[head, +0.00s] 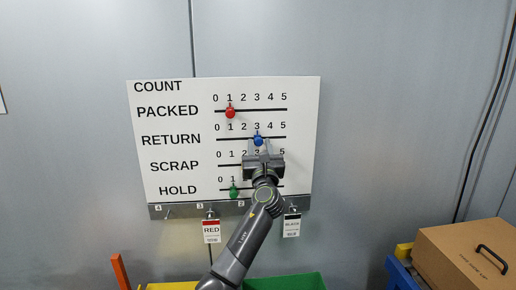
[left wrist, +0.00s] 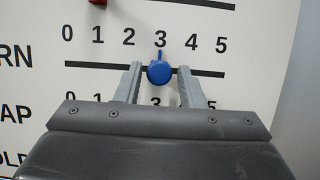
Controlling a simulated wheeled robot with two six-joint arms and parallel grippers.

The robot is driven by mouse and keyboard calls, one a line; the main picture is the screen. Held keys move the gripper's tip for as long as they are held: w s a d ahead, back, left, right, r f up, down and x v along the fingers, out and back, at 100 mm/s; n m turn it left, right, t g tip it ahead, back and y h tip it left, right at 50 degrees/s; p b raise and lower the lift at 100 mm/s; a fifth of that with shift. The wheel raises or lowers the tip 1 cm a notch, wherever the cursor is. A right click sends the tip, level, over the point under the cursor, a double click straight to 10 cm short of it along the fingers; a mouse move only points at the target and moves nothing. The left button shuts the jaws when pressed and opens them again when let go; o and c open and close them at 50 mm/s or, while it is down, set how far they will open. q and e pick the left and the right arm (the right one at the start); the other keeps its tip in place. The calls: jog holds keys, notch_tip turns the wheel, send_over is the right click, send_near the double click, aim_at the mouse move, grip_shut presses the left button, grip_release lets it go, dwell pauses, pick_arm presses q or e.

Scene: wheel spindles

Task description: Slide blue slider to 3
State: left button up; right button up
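The blue slider (head: 258,140) sits on the RETURN track of the white count board (head: 180,92), under the 3. In the left wrist view the blue slider (left wrist: 159,73) has its pointer lined up with the 3. My left gripper (head: 259,147) is at the board with its fingers on either side of the blue knob. In the left wrist view the left gripper (left wrist: 159,82) is open, with a small gap between each finger and the knob. My right gripper is not in view.
A red slider (head: 230,113) is at 1 on PACKED; a green slider (head: 234,190) is near 1 on HOLD. My gripper covers part of SCRAP. Below hang a RED tag (head: 212,231) and a BLACK tag (head: 292,225). A cardboard box (head: 450,262) is at lower right.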

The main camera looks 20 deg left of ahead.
pick_arm(q)
jog(key=shift+o, duration=0.9)
jog(key=b+v, duration=0.3)
jog(key=v, duration=1.4)
jog(key=shift+s+f, duration=0.2)
